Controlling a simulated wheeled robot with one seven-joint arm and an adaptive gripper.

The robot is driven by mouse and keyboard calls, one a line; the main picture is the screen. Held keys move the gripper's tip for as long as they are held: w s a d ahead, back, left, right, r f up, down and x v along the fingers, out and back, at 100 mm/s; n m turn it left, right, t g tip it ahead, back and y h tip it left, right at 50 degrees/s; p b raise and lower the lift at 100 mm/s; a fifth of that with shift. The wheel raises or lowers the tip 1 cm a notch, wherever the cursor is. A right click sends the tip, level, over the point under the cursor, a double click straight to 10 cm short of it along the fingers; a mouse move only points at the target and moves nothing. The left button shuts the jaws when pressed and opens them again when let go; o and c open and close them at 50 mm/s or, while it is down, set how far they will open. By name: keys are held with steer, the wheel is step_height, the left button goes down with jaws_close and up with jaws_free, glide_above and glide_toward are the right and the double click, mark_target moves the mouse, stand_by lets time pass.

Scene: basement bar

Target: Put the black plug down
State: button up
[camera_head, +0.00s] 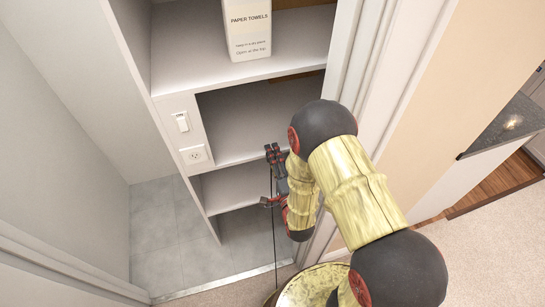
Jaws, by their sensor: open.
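My gripper (268,176) is at the front of the shelf unit, with its two fingers spread apart. No black plug can be clearly made out; dark gripper parts crowd that spot. A thin dark cord (274,240) hangs nearly straight down from between the fingers towards the floor. Whether the cord touches a finger is too small to tell.
A white shelf unit (225,73) holds a paper towels box (247,28). Its left panel carries a switch (181,122) and a wall outlet (195,155). The middle shelf (235,140) looks bare. Grey tiled floor (165,235) is clear at left. A door frame stands right.

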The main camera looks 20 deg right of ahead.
steer(key=o, duration=1)
steer(key=shift+o, duration=0.5)
steer(key=s, duration=0.7)
steer(key=shift+s, duration=0.2)
steer(key=c, duration=0.3)
steer(key=c, duration=2.3)
